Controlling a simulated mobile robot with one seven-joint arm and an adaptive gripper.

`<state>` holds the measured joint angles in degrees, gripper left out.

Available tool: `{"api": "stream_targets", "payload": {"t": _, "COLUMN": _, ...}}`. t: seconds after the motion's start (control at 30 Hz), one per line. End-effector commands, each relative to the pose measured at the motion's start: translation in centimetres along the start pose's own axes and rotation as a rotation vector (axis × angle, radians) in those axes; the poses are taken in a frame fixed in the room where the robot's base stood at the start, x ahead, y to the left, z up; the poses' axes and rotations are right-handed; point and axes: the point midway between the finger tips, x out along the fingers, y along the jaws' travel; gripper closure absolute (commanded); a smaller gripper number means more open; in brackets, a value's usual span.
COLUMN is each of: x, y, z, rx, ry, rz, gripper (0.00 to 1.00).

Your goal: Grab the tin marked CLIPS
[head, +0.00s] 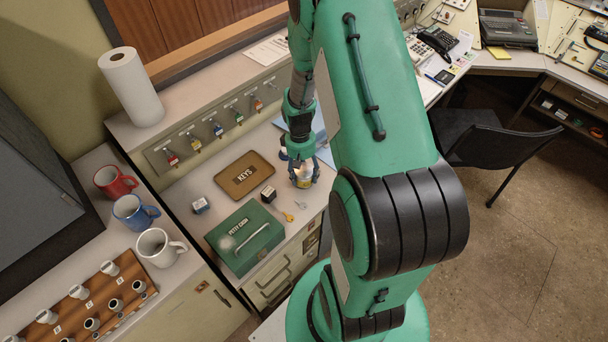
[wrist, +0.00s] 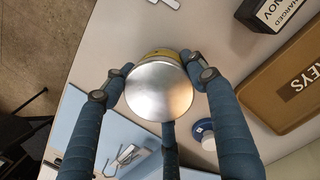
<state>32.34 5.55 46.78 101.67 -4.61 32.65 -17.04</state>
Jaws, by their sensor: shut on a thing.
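A small round tin with a plain metal top and a yellow band (wrist: 160,90) sits between the blue fingers of my gripper (wrist: 158,85) in the wrist view. The fingers are closed around its side. In the head view my gripper (head: 302,170) points down at the counter's right part, and the tin (head: 304,183) shows between its fingertips. No lettering on the tin is readable, so I cannot confirm the CLIPS mark. Whether it touches the counter is not clear.
A brown KEYS tray (head: 231,184), a green PETTY CASH box (head: 232,258), a small dark block (head: 268,194) and loose keys (head: 288,217) lie left of the tin. A blue folder (wrist: 88,128) and a blue-and-white round item (wrist: 204,133) are close by.

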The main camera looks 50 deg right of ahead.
Motion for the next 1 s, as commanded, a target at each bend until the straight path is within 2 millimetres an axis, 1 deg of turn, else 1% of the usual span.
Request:
{"api": "stream_targets", "payload": {"t": 0.23, "x": -3.3, "y": 0.1, "z": 0.2, "rx": 0.0, "ry": 0.005, "rz": 0.002, "gripper": 0.81}}
{"api": "stream_targets", "payload": {"t": 0.47, "x": -3.0, "y": -1.6, "z": 4.7, "rx": 0.0, "ry": 0.0, "rz": 0.0, "gripper": 0.81}}
{"api": "stream_targets", "payload": {"t": 0.7, "x": -2.9, "y": -3.5, "z": 9.6, "rx": 0.0, "ry": 0.001, "rz": 0.001, "gripper": 0.81}}
{"api": "stream_targets", "payload": {"t": 0.9, "x": -2.8, "y": -4.7, "z": 12.9, "rx": 0.0, "ry": 0.001, "rz": 0.0, "gripper": 0.81}}
{"api": "stream_targets", "payload": {"t": 1.0, "x": -2.7, "y": -5.1, "z": 14.0, "rx": 0.001, "ry": 0.003, "rz": 0.001, "gripper": 0.81}}
